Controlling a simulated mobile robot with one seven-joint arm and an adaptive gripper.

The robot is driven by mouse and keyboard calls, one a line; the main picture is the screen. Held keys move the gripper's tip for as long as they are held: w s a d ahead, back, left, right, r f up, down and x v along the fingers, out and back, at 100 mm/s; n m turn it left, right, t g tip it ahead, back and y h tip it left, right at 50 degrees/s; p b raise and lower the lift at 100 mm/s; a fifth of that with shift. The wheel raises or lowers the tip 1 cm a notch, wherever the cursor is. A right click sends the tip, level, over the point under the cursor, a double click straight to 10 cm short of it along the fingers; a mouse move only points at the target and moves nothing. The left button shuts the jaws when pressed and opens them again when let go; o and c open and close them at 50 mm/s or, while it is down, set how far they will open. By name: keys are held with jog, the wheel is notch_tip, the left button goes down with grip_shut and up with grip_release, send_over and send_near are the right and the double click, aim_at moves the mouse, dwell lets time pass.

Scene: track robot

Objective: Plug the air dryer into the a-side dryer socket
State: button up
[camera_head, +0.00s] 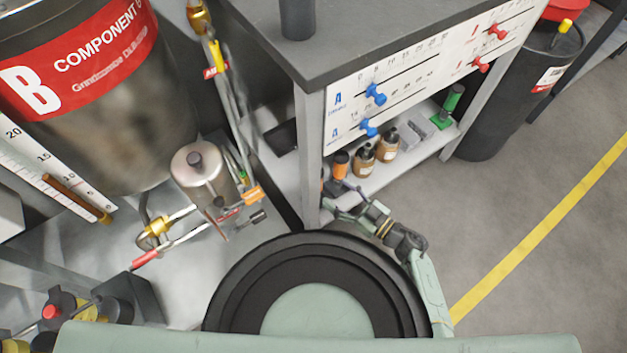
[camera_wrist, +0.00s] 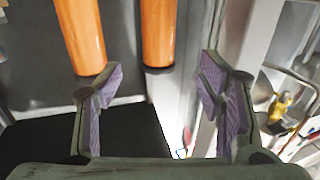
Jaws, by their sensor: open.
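Two orange cylinders stand side by side in the wrist view, the left one (camera_wrist: 81,35) and the right one (camera_wrist: 158,35); I cannot tell whether either is the air dryer. I cannot pick out the a-side dryer socket in either view.
The cabinet (camera_head: 307,150) has a white panel (camera_head: 420,65) with blue and red knobs and a shelf with amber bottles (camera_head: 363,158). A large B drum (camera_head: 100,135) and a steel canister (camera_head: 200,172) with fittings stand left. Open floor (camera_head: 530,220) lies right.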

jog(key=p+x, duration=0.1)
jog(key=x, duration=0.8)
jog(key=shift+d+p, duration=0.1)
jog(key=shift+p, duration=0.2)
jog(key=shift+r, duration=0.1)
jog(key=c, duration=1.4)
